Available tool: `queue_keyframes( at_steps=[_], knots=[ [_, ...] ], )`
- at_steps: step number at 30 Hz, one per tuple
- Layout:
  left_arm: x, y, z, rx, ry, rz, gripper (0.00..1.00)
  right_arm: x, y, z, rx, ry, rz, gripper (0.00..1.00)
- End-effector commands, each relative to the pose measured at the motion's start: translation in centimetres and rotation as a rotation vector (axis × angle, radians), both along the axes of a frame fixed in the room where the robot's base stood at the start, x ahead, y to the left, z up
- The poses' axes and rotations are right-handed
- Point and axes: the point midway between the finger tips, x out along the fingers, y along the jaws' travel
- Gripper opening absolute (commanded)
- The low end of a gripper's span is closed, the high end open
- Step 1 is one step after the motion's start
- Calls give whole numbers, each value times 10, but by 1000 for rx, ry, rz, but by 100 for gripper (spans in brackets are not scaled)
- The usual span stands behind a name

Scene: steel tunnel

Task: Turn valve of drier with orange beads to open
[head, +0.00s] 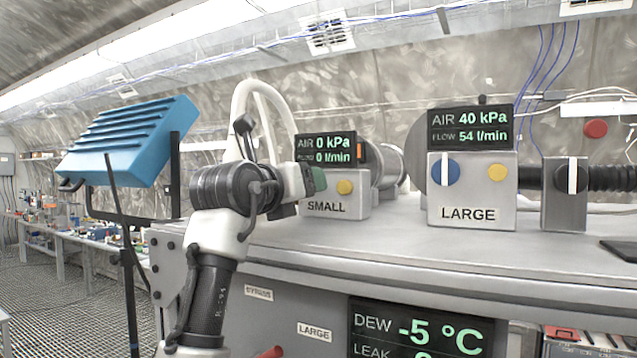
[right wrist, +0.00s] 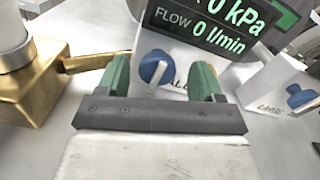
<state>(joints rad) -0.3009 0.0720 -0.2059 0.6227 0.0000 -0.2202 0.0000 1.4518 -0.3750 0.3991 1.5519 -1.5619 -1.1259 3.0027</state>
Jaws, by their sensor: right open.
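The small drier's control box (head: 320,207), labelled SMALL, stands on the bench with a yellow button. Its display (head: 327,149) reads 0 kPa and 0 l/min. My right gripper (head: 314,180) is in front of its left part and hides the knob there in the head view. In the right wrist view, the box's blue knob (right wrist: 150,64) with a pale bar shows between the green fingertips of my open right gripper (right wrist: 163,80). I cannot tell whether they touch it. My left gripper is out of view.
The LARGE box (head: 473,192) stands to the right, its display (head: 469,128) reading 40 kPa and 54 l/min. A brass block (right wrist: 35,85) sits left of my right gripper. A blue ribbed case (head: 130,140) is at left.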

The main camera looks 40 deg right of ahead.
Motion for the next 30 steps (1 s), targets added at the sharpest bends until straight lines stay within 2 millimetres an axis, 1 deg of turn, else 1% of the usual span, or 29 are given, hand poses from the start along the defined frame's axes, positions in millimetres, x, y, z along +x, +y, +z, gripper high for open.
queue_keyframes(
  at_steps=[1,3,10,11,12,20,26,30],
  knots=[
    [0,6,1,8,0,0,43,1,1,0,0,1,0,67],
    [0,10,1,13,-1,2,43,2,2,0,0,1,0,67],
    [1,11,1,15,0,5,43,2,2,0,0,1,0,67],
    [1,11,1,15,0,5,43,2,2,0,0,1,0,64],
    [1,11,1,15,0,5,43,2,2,0,0,1,0,57],
    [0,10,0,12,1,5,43,2,2,0,0,1,0,18],
    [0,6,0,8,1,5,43,2,2,-1,-6,13,-1,17],
    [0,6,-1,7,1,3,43,2,2,-1,-22,55,-1,17]
  ],
)
